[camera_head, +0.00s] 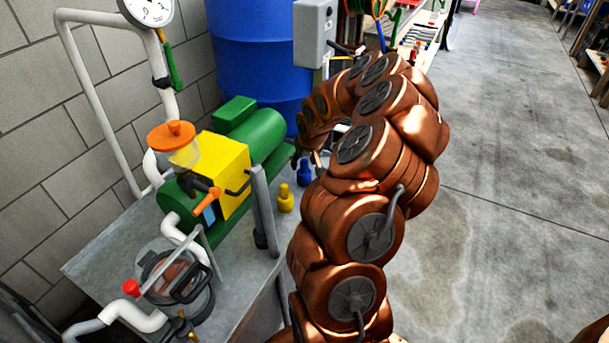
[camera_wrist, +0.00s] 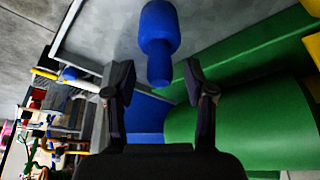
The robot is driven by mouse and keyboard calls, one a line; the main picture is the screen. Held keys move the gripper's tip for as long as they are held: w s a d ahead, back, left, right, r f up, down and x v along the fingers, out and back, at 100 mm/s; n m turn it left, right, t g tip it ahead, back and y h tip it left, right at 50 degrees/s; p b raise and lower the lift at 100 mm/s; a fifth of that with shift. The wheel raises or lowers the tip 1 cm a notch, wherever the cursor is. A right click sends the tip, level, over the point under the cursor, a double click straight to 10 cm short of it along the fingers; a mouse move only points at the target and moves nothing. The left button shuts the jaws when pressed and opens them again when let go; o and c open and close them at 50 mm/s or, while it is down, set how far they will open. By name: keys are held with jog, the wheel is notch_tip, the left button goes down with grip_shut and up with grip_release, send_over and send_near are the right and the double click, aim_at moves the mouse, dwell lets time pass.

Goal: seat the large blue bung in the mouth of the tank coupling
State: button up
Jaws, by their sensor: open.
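The blue bung (camera_head: 304,172) stands upright near the right end of the bench, by the green tank (camera_head: 270,135). In the wrist view the blue bung (camera_wrist: 160,30) has a wide body and a narrower end, which points toward my gripper (camera_wrist: 157,78). My gripper is open, with one finger on each side of the bung's narrow end. I see no contact, and the depth between them is hard to judge. In the head view my arm mostly hides the gripper. I cannot tell for certain which fitting is the tank coupling.
A smaller-looking yellow bung (camera_head: 286,199) stands close to the blue one. A yellow box (camera_head: 222,170) with an orange-capped funnel (camera_head: 172,138), white pipes and a clamped housing (camera_head: 178,280) crowd the bench (camera_head: 105,255). A blue barrel (camera_head: 255,60) stands behind. Open floor (camera_head: 520,200) lies right.

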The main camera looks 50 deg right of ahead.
jog(key=shift+c, duration=0.2)
grip_shut()
jog(key=shift+r, duration=0.15)
dwell(0.4)
